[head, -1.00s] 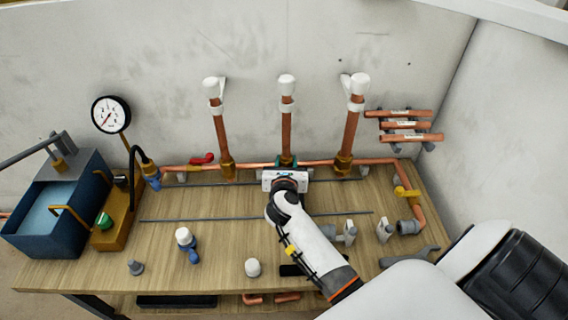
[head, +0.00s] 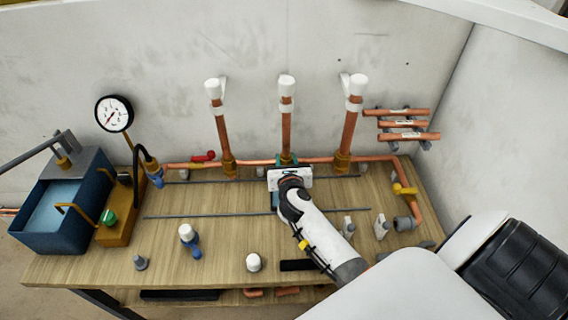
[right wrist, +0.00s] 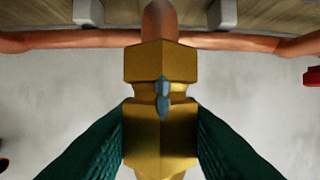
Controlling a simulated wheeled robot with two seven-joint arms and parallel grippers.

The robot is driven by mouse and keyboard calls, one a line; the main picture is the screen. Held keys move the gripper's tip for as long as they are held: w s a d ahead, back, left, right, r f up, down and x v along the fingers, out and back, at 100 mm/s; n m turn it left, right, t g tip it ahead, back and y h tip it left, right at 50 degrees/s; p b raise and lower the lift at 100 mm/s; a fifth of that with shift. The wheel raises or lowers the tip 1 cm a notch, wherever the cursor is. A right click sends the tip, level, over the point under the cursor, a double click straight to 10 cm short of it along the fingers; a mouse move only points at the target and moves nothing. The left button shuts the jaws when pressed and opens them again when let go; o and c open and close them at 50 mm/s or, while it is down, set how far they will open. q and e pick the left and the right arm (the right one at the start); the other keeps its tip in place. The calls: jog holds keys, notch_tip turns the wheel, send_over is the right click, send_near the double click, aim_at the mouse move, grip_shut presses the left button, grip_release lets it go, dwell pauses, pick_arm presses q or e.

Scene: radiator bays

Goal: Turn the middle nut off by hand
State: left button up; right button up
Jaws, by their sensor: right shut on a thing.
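The middle riser (head: 286,128) is an upright copper pipe with a white cap, joined at its foot to the horizontal copper pipe. The brass middle nut (right wrist: 160,135) fills the centre of the right wrist view, beside a second brass hex block (right wrist: 162,62). A small blue-grey drop-like blob (right wrist: 162,97) sits where the two meet. My right gripper (right wrist: 162,150) has its green ridged fingers shut on the nut, one on each side. In the head view the right gripper (head: 287,160) is at the riser's foot, and its body hides most of the nut. My left gripper is not in view.
Left and right risers (head: 222,130) (head: 349,130) stand close on either side. A red valve handle (head: 204,156) is left of the gripper. A gauge (head: 114,113) and blue tank (head: 62,210) are at left. White-capped fittings (head: 187,236) lie on the wooden bench (head: 225,260).

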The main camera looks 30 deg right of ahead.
jog(key=shift+n+t+y+p, duration=0.5)
jog(key=shift+n+y+p, duration=0.3)
jog(key=shift+y+p, duration=0.3)
jog(key=shift+n+t+y+p, duration=0.3)
jog(key=shift+n+y+p, duration=0.45)
jog(key=shift+p, duration=0.2)
jog(key=o, duration=1)
jog(key=p+v, duration=0.3)
jog(key=v, duration=0.7)
jog(key=shift+p, duration=0.3)
